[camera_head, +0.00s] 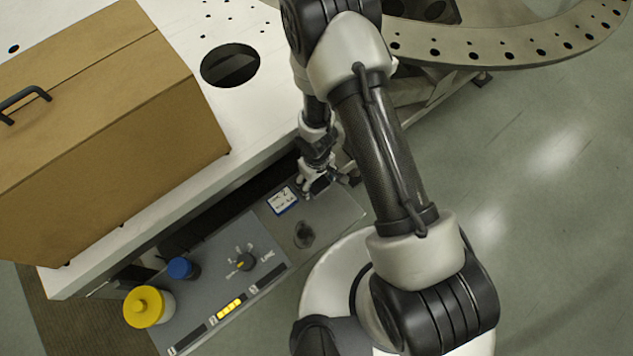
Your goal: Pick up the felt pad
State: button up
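A small dark grey, roundish patch (304,234), which looks like the felt pad, lies on the right part of the grey panel (338,212). It is partly blurred, and its exact shape is hard to tell. My gripper (322,186) is low over the panel's far right part, up and slightly right of the dark patch in the picture, and apart from it. The gripper is small and dark here, so its finger opening is unclear. I see nothing clearly held in it.
A blue-edged label (282,200) is left of my gripper. A knob (245,261), yellow lit strip (230,307), blue-capped container (183,268) and yellow-lidded jar (148,306) occupy the panel's left. A white plate (185,185) with a brown box (150,150) stands behind; a metal ring (510,53) is upper right.

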aim_at(317, 181)
jog(key=c, duration=0.7)
jog(key=shift+c, duration=0.2)
jog(key=shift+r, duration=0.2)
notch_tip(317, 181, up, 20)
jog(key=p, duration=2)
jog(key=shift+f, duration=0.15)
